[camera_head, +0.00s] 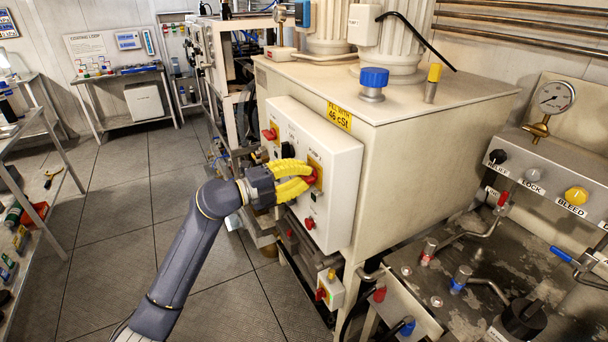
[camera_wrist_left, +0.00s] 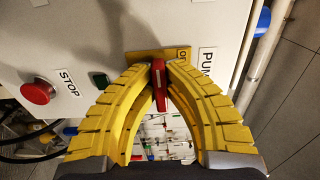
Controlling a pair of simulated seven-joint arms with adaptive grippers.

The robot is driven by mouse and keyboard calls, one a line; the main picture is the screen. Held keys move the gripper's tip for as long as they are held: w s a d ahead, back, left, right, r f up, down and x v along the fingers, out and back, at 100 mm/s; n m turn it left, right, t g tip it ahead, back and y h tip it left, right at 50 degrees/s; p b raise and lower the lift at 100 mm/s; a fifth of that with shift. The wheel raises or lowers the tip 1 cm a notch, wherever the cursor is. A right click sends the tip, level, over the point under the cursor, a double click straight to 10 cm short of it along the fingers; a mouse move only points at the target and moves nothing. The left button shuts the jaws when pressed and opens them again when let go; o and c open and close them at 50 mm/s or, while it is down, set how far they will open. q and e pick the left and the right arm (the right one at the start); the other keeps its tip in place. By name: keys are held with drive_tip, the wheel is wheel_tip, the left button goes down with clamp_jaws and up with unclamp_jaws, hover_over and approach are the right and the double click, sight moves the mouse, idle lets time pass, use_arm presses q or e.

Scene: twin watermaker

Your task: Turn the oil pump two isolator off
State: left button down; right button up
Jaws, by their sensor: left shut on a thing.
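The isolator's red handle (camera_head: 311,178) sits on a yellow plate (camera_head: 317,166) on the right part of the white control panel (camera_head: 338,200). My left gripper (camera_head: 309,176), with yellow ribbed fingers, is shut on this handle. In the left wrist view the red handle (camera_wrist_left: 158,76) stands between the fingertips, nearly in line with the gripper. The yellow plate (camera_wrist_left: 170,53) behind it shows part of the word "OFF" or similar, and a label beside it (camera_wrist_left: 206,62) begins "PUM". The fingers hide most of the plate. The pump number is not readable. My right gripper is not in view.
A red stop button (camera_wrist_left: 38,91) and a green button (camera_wrist_left: 101,80) lie near the fingers. The panel is on a beige tank (camera_head: 420,150). Valves and a gauge (camera_head: 556,97) stand at right.

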use_arm(q)
drive_tip(key=c, duration=1.5)
unclamp_jaws()
drive_tip(key=shift+o, duration=0.2)
drive_tip(key=shift+a, duration=0.1)
drive_tip(key=v, duration=1.1)
drive_tip(key=shift+s+a, duration=0.2)
drive_tip(key=shift+a, duration=0.15)
